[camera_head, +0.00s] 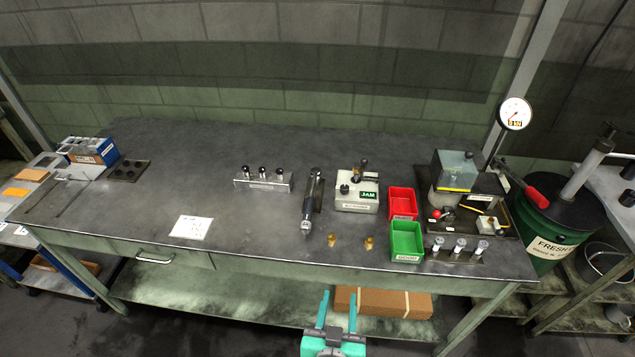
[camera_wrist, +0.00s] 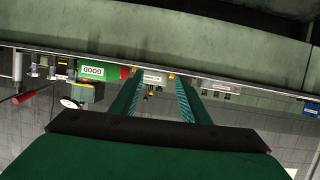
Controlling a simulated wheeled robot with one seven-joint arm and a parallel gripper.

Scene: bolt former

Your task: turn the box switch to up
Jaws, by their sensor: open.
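A pale box (camera_head: 346,204) with a small display reading JAM stands on the middle of the bench. A dark knob (camera_head: 344,189) sits on its left part, and a dark upright piece rises behind it. The knob is too small to tell which way it points. A smaller pale box (camera_head: 482,225) with a lever-like part stands at the press on the right; its lever position is unclear. My gripper (camera_head: 338,300) is open and empty, in front of the bench's front edge and apart from both boxes. In the wrist view, the gripper (camera_wrist: 155,82) shows the JAM box between its fingers, upside down.
A red tray (camera_head: 402,215) and a green tray (camera_head: 407,257) stand right of the JAM box. A metal tool (camera_head: 312,205) lies to its left. Two brass pieces (camera_head: 369,243) stand in front. The press (camera_head: 453,203) and gauge (camera_head: 515,113) are at right. The left-middle bench is mostly clear.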

